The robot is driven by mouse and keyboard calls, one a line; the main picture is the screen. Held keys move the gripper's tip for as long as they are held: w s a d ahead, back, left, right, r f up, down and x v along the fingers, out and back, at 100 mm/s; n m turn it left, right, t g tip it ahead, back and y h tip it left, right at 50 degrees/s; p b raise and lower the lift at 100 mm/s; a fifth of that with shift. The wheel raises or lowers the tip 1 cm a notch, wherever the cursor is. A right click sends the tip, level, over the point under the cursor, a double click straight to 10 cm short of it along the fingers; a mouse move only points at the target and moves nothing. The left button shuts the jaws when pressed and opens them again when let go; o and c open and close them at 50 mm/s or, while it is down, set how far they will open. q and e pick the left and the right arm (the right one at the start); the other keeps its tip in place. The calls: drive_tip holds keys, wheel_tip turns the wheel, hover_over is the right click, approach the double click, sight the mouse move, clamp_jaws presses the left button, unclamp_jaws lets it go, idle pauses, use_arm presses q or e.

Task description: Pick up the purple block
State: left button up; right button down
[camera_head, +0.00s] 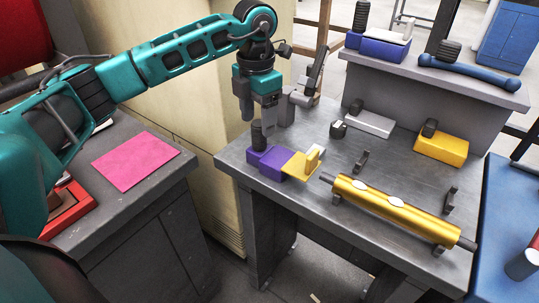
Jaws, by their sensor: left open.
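A purple block (267,161) with an upright black knob (258,136) lies near the left corner of the grey workbench. A yellow piece with a pale upright part (302,165) adjoins its right side. My left gripper (262,125) points down just above this block, close to the knob; it is open, and I cannot tell whether it touches the knob. Another purple block (383,49) sits on the raised shelf at the back, with a white piece on it and a black knob beside. My right gripper is not in view.
A gold roll (390,208) lies along the workbench front on small supports. A yellow block (441,147) and a white block (371,123) stand behind it. A blue roll (469,74) lies on the shelf. A pink sheet (135,160) lies on the left cabinet.

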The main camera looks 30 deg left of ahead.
sight(270, 148)
use_arm(q)
drive_tip(key=f, duration=0.4)
drive_tip(key=shift+d+f, duration=0.15)
drive_tip(key=shift+d, duration=0.05)
drive_tip(key=shift+c, duration=0.3)
clamp_jaws()
